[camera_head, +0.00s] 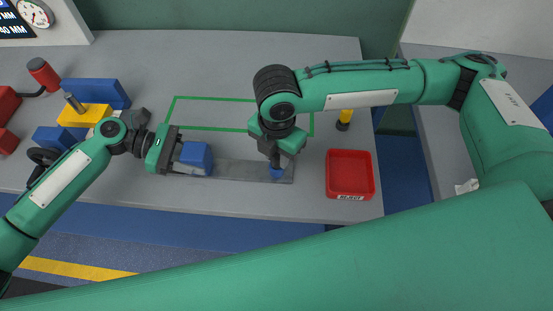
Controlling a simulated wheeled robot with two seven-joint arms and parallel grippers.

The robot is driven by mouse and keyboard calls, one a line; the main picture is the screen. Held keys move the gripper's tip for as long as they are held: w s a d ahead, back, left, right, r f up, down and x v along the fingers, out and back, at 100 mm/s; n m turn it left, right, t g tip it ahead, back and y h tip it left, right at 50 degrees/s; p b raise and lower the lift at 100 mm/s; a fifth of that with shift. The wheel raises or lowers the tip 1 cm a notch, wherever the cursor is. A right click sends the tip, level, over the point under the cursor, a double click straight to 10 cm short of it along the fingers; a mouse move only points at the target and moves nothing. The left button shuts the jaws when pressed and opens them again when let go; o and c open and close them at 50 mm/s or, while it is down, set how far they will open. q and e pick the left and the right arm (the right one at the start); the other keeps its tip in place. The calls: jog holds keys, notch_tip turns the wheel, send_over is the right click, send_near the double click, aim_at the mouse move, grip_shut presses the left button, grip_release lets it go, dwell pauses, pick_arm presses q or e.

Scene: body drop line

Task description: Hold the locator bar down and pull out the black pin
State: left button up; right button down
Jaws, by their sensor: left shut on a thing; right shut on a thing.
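The locator bar (236,171) is a flat grey strip lying on the table, with a blue block (196,156) at its left end and a smaller blue piece (277,173) at its right end. My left gripper (184,157) comes in low from the left and is shut at the left blue block. My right gripper (275,161) points down over the right end of the bar, just above the blue piece. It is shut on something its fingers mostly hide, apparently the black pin. The pin itself cannot be made out clearly.
A red reject tray (349,198) stands right of the bar, with a yellow and black object (344,120) behind it. A green outline (215,98) marks the table behind the bar. Blue, yellow and red parts (95,92) crowd the left side. The table's front edge is close.

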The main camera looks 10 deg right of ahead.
aim_at(277, 154)
pick_arm(q)
jog(key=shift+s+f, duration=0.1)
jog(key=shift+f, duration=0.25)
pick_arm(e)
jog(key=shift+r, duration=0.55)
notch_tip(277, 154, up, 10)
dwell(1.3)
jog(key=c, duration=1.9)
grip_release()
jog(key=shift+c, duration=0.2)
grip_shut()
